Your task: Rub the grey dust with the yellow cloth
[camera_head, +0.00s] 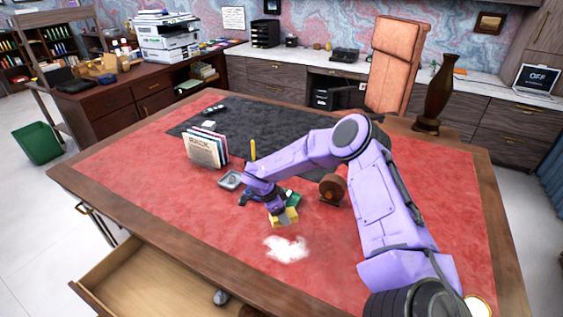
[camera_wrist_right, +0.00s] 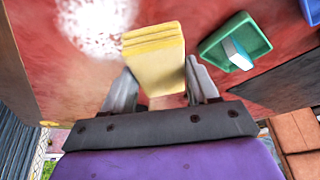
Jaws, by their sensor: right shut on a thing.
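The yellow cloth (camera_wrist_right: 155,60) is a folded block held between the fingers of my right gripper (camera_wrist_right: 160,92). In the head view the cloth (camera_head: 287,217) shows below my right gripper (camera_head: 276,207), just behind the dust. The dust is a pale, whitish-grey patch (camera_head: 287,249) on the red desk top; it also shows in the right wrist view (camera_wrist_right: 95,25), left of the cloth. The cloth is apart from most of the patch; whether it touches the desk I cannot tell. My left gripper does not show.
A green tray (camera_wrist_right: 234,43) with a pale block in it lies right of the cloth. On the desk (camera_head: 140,180) stand folders (camera_head: 205,147), a grey dish (camera_head: 230,180) and a brown round object (camera_head: 333,188). An open drawer (camera_head: 150,275) juts out at the front left.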

